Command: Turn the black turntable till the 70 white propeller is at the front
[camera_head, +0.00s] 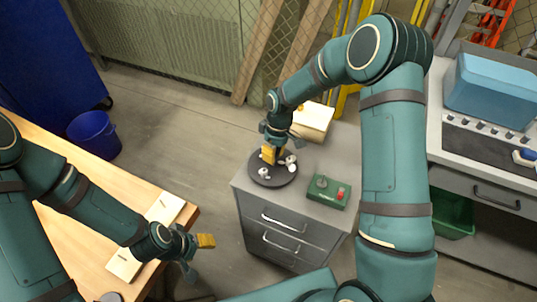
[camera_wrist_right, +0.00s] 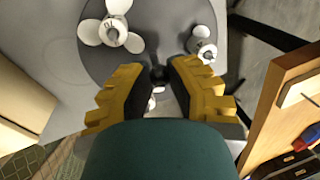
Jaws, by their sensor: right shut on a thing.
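The black turntable (camera_head: 270,180) sits on the grey drawer cabinet and carries a few white propellers. In the right wrist view the turntable (camera_wrist_right: 85,62) bears a large three-bladed white propeller (camera_wrist_right: 112,32) at the upper left and a smaller white one (camera_wrist_right: 204,45) at the upper right. White bits of another show between the fingers. I cannot read which is the 70. My right gripper (camera_head: 268,155) points down over the turntable, shut on a small dark peg (camera_wrist_right: 159,76) near its middle. My left gripper (camera_head: 205,241) is beside the wooden table's edge; its finger opening is unclear.
A green control box (camera_head: 328,191) with a red button stands right of the turntable on the cabinet (camera_head: 285,215). A cream box (camera_head: 312,120) is behind. The wooden table (camera_head: 85,235) is at left, a blue bucket (camera_head: 94,134) behind it.

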